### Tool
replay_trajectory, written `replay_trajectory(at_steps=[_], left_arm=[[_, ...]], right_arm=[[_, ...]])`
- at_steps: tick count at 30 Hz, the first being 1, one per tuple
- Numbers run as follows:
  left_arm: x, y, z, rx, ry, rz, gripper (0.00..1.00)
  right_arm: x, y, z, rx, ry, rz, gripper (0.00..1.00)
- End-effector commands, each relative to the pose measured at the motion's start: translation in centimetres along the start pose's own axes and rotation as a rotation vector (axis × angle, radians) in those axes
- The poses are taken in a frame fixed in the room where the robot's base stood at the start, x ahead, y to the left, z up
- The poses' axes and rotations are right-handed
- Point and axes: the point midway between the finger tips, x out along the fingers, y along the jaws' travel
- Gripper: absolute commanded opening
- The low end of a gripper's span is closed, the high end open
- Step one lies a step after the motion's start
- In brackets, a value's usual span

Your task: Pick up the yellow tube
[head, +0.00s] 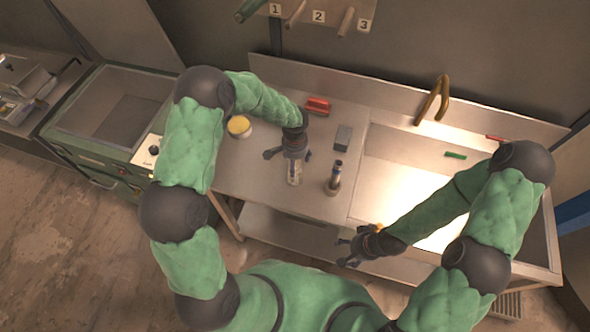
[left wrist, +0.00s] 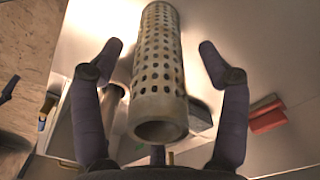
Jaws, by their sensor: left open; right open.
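A small yellow piece (head: 379,227), likely the yellow tube, shows beside my right gripper (head: 347,248) near the sink's front edge; most of it is hidden by the gripper and arm. A small yellow spot also shows at the left of the left wrist view (left wrist: 42,123). My right gripper is open; whether it touches the yellow piece I cannot tell. My left gripper (head: 288,154) is open above the table. A perforated metal-looking tube (left wrist: 158,65) lies between its spread fingers in the left wrist view, apart from both; it also shows below the gripper in the head view (head: 295,175).
A dark-topped cylinder (head: 334,182), a grey block (head: 343,137), a red object (head: 318,106) and a yellow-topped jar (head: 239,126) stand on the metal table (head: 270,205). Numbered pegs (head: 345,22) are on the wall.

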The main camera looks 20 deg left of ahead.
Motion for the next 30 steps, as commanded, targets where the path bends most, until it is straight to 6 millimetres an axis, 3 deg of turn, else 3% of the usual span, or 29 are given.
replay_trajectory(at_steps=[8,12,15,30], left_arm=[[0.23,0.01,-0.01,0.000,0.001,0.000,0.72],[0.21,0.01,-0.01,0.000,0.001,0.000,0.33],[0.21,0.01,-0.01,0.000,0.001,0.000,0.09],[-0.45,-0.05,-0.10,0.000,0.003,-0.002,0.08]], right_arm=[[-0.01,0.00,0.02,0.000,0.000,0.000,0.72],[-0.01,0.00,0.01,0.000,0.000,0.000,0.72],[-0.01,0.00,0.01,0.000,0.000,0.000,0.72],[0.13,0.05,0.01,0.000,0.000,0.000,0.72]])
